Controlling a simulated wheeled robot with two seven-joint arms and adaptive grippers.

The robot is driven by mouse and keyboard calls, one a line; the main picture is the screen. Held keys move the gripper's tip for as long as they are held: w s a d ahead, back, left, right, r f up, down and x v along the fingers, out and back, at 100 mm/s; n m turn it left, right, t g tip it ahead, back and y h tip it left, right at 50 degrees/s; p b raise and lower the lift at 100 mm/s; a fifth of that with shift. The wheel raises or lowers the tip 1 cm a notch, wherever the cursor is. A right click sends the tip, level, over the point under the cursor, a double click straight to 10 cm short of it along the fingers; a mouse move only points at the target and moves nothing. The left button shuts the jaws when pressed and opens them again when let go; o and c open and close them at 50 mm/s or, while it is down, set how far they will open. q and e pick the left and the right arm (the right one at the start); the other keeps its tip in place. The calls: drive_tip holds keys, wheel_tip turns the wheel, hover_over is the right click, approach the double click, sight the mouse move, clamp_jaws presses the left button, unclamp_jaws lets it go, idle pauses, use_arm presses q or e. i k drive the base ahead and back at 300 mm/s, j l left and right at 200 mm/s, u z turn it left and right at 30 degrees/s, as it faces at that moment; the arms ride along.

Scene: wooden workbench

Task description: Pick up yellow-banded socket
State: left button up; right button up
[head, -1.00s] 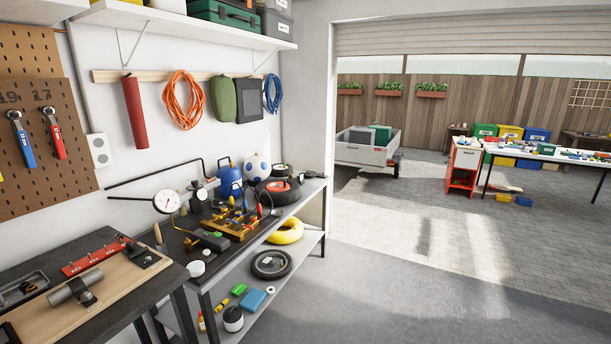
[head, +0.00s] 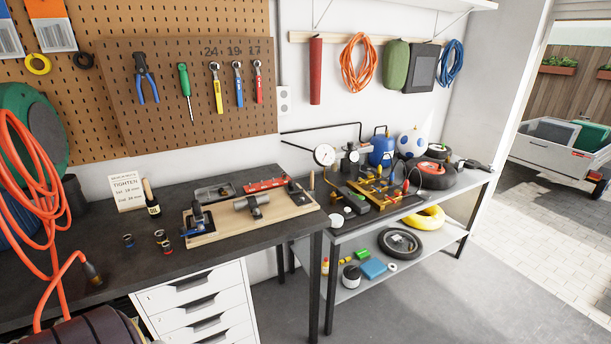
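Small dark sockets stand on the dark workbench top (head: 85,240), left of a wooden board. One socket (head: 128,240) has a blue band. A close pair stands to its right: the rear socket (head: 159,236) seems to carry the yellow band, and the front socket (head: 166,247) a red one. The bands are small, so the colours of this pair are hard to tell for certain. Neither of my grippers is in view.
The wooden board (head: 285,222) holds a clamped grey cylinder (head: 252,206). A bottle (head: 151,198) and a "TIGHTEN" card (head: 127,193) stand behind the sockets. An orange hose (head: 50,190) hangs at the left.

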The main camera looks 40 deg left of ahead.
sight(160, 235)
drive_tip(key=u, duration=2.3)
